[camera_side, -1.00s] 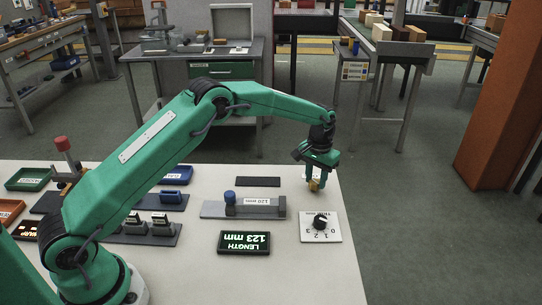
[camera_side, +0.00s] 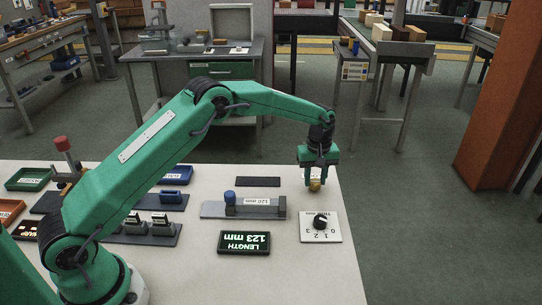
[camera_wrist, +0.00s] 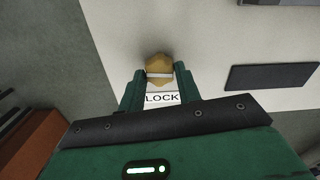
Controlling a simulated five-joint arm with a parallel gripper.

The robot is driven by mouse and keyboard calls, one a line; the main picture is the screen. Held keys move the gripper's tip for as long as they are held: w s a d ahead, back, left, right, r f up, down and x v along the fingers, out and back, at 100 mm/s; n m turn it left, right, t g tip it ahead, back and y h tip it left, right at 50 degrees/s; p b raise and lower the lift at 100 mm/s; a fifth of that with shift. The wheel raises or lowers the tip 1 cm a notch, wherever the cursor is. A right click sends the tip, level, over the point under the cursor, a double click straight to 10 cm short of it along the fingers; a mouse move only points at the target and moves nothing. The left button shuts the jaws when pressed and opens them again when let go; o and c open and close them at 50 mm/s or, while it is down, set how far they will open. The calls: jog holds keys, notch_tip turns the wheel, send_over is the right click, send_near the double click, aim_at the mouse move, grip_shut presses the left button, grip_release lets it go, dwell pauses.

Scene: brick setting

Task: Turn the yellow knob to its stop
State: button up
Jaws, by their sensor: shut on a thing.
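The yellow knob (camera_side: 315,185) stands near the right edge of the white table. In the wrist view the knob (camera_wrist: 159,69) shows a pale stripe across its face, lying nearly level in the picture. My gripper (camera_side: 316,177) points down over it and is shut on it. In the wrist view the two green fingers of my gripper (camera_wrist: 160,76) press on the knob's left and right sides. A white label reading LOCK (camera_wrist: 162,98) lies just below the knob there. The knob's base and any stop are hidden.
A black dial on a white numbered plate (camera_side: 334,235) sits in front of the knob. A grey slide gauge (camera_side: 212,210) with a blue knob and a LENGTH 123 mm display (camera_side: 244,251) lie to the left. A dark strip (camera_side: 258,182) lies flat nearby.

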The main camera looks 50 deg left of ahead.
aim_at(315, 181)
jog(key=shift+r+n, duration=0.1)
jog(key=shift+n, duration=0.2)
jog(key=o, duration=1)
jog(key=shift+c, duration=0.2)
notch_tip(315, 181, up, 8)
jog(key=shift+f, duration=0.25)
jog(key=shift+r, duration=0.15)
jog(key=shift+r, duration=0.1)
